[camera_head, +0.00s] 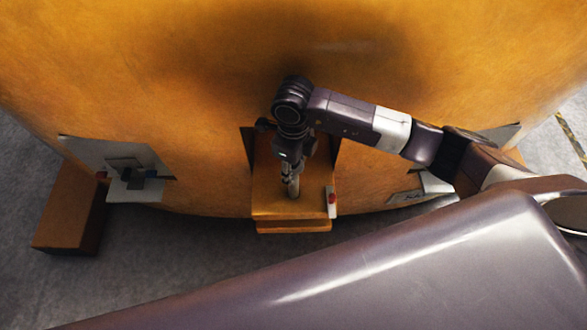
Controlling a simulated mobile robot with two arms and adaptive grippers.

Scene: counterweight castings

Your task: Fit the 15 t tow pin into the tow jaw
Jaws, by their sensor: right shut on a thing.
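The tow jaw (268,206) is an orange block-like fitting that juts out from the low middle of the big orange casting. My right gripper (291,170) points down over the jaw from the arm on the right. It is shut on the tow pin (294,187), a slim grey metal rod held about upright. The pin's lower end meets the jaw's top plate in the picture. I cannot tell whether it is in a hole or just above it. The gripper and wrist hide the pin's upper part. My left gripper is not in view.
The orange casting (190,60) fills the back. A white strip with a red part (331,200) is at the jaw's right edge. Grey floor (190,260) shows in front.

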